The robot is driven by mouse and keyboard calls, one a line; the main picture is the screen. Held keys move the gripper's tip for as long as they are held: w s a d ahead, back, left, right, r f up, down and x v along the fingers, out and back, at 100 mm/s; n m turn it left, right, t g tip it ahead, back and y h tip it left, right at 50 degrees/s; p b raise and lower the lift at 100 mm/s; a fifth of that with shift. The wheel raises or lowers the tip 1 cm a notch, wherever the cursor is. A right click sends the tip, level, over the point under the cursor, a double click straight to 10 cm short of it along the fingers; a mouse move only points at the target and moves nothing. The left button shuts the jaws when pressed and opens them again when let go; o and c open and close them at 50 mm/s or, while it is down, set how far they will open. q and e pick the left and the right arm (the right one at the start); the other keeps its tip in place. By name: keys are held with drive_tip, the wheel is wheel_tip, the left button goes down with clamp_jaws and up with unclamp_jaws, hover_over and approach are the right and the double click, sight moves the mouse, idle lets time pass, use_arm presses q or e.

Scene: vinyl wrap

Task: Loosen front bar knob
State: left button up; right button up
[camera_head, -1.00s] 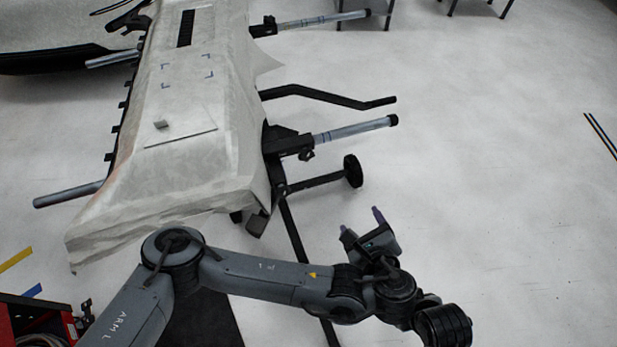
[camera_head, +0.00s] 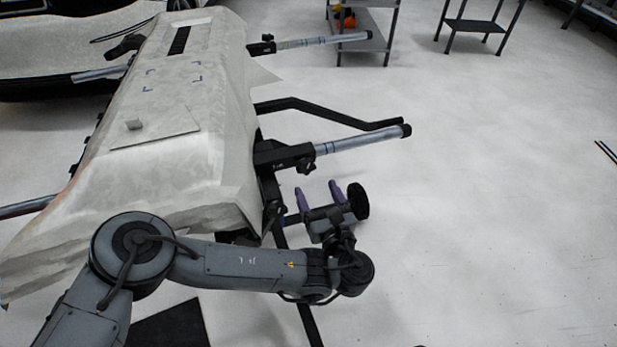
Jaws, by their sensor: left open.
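The front bar (camera_head: 360,139) is a grey metal tube with a black end, sticking out to the right from a black clamp block on the stand. A small black knob (camera_head: 306,166) sits under that block, near where the tube begins. My left gripper (camera_head: 317,187) is open and empty, its two purple-tipped fingers pointing up the picture, apart. The fingertips appear just below the knob, with a small gap in the picture; the depth between them is hard to tell. My right gripper is not in view.
A large wrapped panel (camera_head: 180,160) lies on the stand at left. A bent black bar (camera_head: 330,112) and another tube (camera_head: 325,41) stick out beyond the front bar. A black round foot (camera_head: 358,201) is close right of my gripper.

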sight(307, 170)
use_arm(q)
drive_tip(key=b+x, duration=0.1)
drive_tip(key=x, duration=0.1)
drive_tip(key=b+x, duration=0.1)
drive_tip(key=x, duration=0.2)
drive_tip(key=shift+w+a+f, duration=0.15)
drive_tip(key=shift+f, duration=0.05)
drive_tip(key=shift+b+x, duration=0.5)
drive_tip(key=shift+x, duration=0.35)
drive_tip(key=shift+r, duration=0.15)
drive_tip(key=shift+c, duration=0.4)
drive_tip(key=c, duration=1)
